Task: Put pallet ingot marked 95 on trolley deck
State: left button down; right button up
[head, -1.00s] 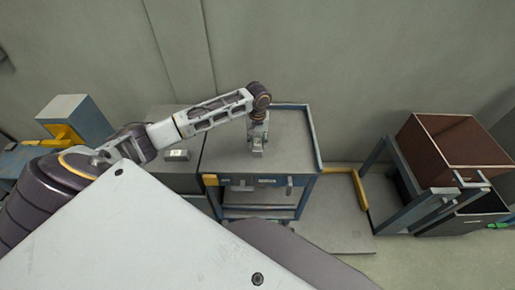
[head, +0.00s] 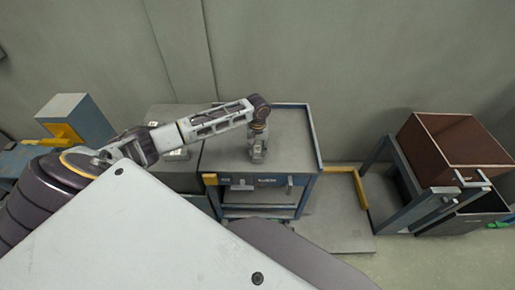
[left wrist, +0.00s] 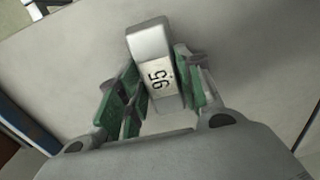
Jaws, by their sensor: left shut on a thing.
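My left gripper (left wrist: 158,88) is shut on the silver-grey ingot marked 95 (left wrist: 148,42), with a green-padded finger on each side of it. The black 95 faces the left wrist camera. In the head view my left gripper (head: 258,150) points down over the grey trolley deck (head: 290,125), with the ingot low between its fingers. I cannot tell whether the ingot touches the deck. My right gripper is not in view.
Another pale ingot (head: 177,155) lies on the grey surface left of the trolley, partly behind my arm. The deck has a raised blue rim (head: 316,140). A brown box (head: 455,140) on a blue-grey stand is at the right. The deck around the gripper is clear.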

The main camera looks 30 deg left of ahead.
aim_at(257, 149)
pick_arm(q)
jog(key=shift+f, duration=0.1)
jog(key=c, duration=1)
grip_release()
jog(key=shift+o, duration=0.3)
jog(key=shift+r, duration=0.35)
notch_tip(257, 149, up, 11)
jog(key=shift+r+p, duration=0.2)
jog(key=shift+p, duration=0.2)
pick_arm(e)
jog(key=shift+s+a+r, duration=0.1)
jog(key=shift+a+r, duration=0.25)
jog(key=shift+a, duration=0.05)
